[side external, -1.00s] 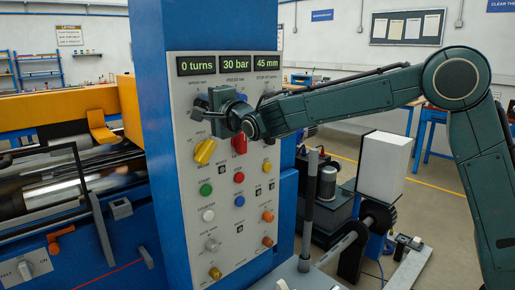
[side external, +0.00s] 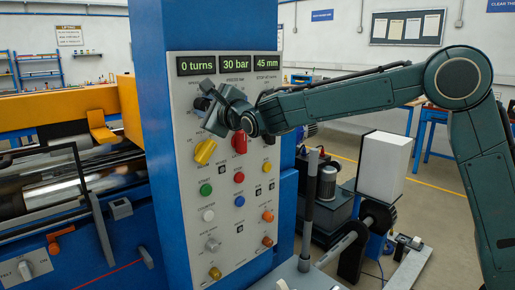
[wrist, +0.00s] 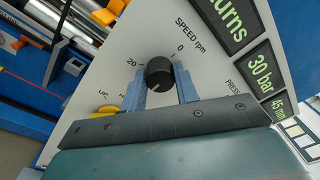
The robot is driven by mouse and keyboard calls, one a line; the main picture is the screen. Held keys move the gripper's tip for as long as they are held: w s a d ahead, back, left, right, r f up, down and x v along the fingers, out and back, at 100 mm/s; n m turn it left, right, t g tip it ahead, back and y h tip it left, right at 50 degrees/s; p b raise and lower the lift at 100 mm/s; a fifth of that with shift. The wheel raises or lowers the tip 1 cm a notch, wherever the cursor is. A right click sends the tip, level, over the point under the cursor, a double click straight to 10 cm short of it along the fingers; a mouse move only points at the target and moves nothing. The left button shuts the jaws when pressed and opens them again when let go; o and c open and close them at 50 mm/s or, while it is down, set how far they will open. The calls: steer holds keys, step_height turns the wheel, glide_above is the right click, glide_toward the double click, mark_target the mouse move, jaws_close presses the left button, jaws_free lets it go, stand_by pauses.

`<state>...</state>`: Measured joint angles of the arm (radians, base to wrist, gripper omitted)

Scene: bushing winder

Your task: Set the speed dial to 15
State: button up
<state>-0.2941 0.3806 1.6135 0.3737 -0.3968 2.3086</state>
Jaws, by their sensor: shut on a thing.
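The speed dial is a round black knob (wrist: 160,73) on the grey control panel (wrist: 110,70), under the print "SPEED rpm". The scale marks 0 and 20 show beside it in the wrist view. My gripper (wrist: 161,76) is shut on the dial, with one blue-grey finger on each side of it. A faint pale line shows on the knob's face, but I cannot read its setting surely. In the side view the gripper (side external: 212,104) is tilted at the panel's upper left and largely hides the dial.
Displays above read 0 turns (side external: 196,65), 30 bar (side external: 231,64) and 45 mm (side external: 265,63). A yellow knob (side external: 205,151) and a red knob (side external: 239,143) sit close below the gripper. Several coloured buttons and knobs fill the lower panel.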

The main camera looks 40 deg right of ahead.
stand_by(0.3)
steer(key=o, duration=1)
steer(key=shift+s, duration=0.15)
steer(key=shift+s+a, duration=0.2)
steer(key=shift+s, duration=3.2)
steer(key=shift+s+a, duration=0.2)
steer(key=shift+s, duration=3.15)
steer(key=shift+d, duration=0.15)
